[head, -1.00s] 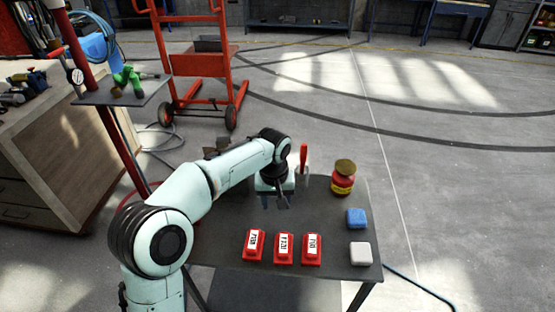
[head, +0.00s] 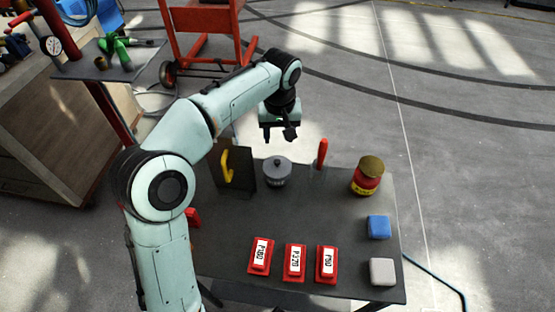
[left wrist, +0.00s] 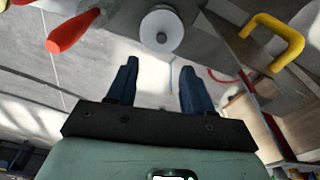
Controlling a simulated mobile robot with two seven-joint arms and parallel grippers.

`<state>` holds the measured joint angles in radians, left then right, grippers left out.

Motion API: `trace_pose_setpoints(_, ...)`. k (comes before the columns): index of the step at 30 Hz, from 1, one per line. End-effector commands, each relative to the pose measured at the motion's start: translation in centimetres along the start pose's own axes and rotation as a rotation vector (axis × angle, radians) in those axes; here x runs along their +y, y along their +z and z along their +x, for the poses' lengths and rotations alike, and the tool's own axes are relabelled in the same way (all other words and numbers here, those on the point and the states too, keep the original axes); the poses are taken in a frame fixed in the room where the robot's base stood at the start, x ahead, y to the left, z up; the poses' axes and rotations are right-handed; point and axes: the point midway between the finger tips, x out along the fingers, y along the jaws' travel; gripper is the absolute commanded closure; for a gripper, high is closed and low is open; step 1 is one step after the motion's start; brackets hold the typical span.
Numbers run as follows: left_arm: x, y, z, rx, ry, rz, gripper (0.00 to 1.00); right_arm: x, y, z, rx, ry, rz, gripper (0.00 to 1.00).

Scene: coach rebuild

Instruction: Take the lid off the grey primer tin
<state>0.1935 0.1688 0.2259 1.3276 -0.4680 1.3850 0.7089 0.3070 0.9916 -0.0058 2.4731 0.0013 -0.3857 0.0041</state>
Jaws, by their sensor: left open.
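The grey primer tin (head: 277,178) stands upright near the back edge of the dark table, and its round lid (head: 277,163) with a small knob is on it. In the left wrist view the lid (left wrist: 161,31) shows from above, just beyond the fingertips. My left gripper (head: 281,138) is above and behind the tin, apart from it. Its two dark fingers (left wrist: 158,72) are spread with nothing between them. My right gripper is in neither view.
A dark upright panel with a yellow handle (head: 228,167) stands left of the tin. A red-handled tool (head: 322,152) and a red jar (head: 367,180) stand to the right. Several red labelled blocks (head: 295,262), a blue block (head: 378,227) and a white block (head: 382,271) lie in front.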

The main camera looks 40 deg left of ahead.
Motion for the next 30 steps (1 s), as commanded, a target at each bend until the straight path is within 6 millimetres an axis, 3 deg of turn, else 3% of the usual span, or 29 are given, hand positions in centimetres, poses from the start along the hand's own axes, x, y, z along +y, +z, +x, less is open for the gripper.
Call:
trace_pose_setpoints(9,-0.1,0.1,6.1,-0.005,-0.003,0.000,0.49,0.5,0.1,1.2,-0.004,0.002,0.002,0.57)
trace_pose_setpoints(17,-0.1,0.0,8.1,-0.004,-0.002,0.000,0.49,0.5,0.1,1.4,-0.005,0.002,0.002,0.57)
trace_pose_setpoints(25,-0.3,-0.4,12.0,-0.004,-0.002,0.000,0.49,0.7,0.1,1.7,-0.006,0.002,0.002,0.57)
trace_pose_setpoints(30,-0.3,-0.4,12.8,-0.002,-0.001,0.001,0.49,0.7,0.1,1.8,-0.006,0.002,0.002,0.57)
